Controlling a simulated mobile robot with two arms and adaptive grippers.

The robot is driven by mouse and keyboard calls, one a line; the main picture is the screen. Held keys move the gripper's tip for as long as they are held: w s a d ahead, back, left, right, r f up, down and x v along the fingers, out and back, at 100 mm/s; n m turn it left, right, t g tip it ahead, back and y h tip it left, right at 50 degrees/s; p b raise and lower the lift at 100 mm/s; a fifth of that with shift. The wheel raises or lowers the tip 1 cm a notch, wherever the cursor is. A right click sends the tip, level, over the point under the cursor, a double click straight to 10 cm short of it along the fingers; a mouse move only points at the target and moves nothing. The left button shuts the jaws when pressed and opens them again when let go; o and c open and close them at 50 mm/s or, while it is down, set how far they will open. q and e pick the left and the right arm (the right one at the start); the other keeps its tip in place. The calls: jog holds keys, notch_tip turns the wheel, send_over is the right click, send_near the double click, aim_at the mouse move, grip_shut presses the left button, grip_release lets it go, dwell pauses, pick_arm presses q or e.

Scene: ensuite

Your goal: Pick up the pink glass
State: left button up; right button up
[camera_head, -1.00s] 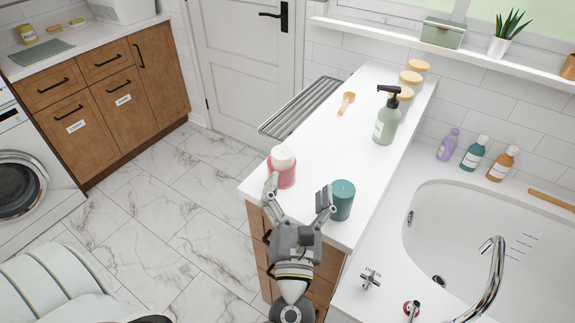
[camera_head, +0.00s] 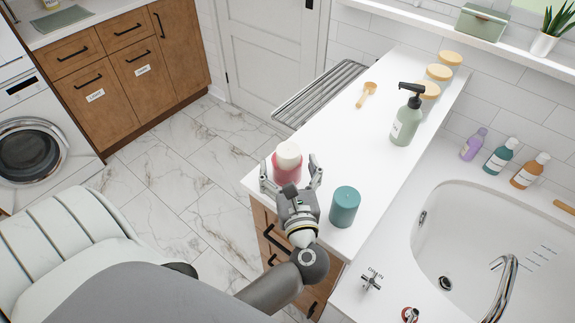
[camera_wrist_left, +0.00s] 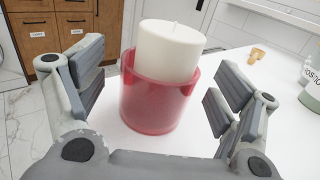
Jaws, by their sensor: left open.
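The pink glass (camera_head: 287,172) stands upright near the left corner of the white counter, with a white candle (camera_head: 288,154) inside it. My left gripper (camera_head: 291,172) is open, and its fingers reach on either side of the glass. In the left wrist view the pink glass (camera_wrist_left: 157,100) sits between the two open fingers (camera_wrist_left: 157,95), with visible space on both sides. The candle (camera_wrist_left: 170,48) rises above its rim there. My right gripper is not in view.
A soap dispenser (camera_head: 407,116), a wooden scoop (camera_head: 366,95) and several lidded jars (camera_head: 439,73) are farther back. The bathtub (camera_head: 480,225) is to the right.

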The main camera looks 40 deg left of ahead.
pick_arm(q)
jog(key=shift+x, duration=1.1)
jog(key=shift+w+a, duration=0.1)
jog(key=c, duration=1.2)
jog(key=shift+o, duration=0.2)
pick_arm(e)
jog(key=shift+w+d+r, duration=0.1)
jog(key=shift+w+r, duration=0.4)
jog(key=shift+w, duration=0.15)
pick_arm(q)
jog(key=shift+r, duration=0.15)
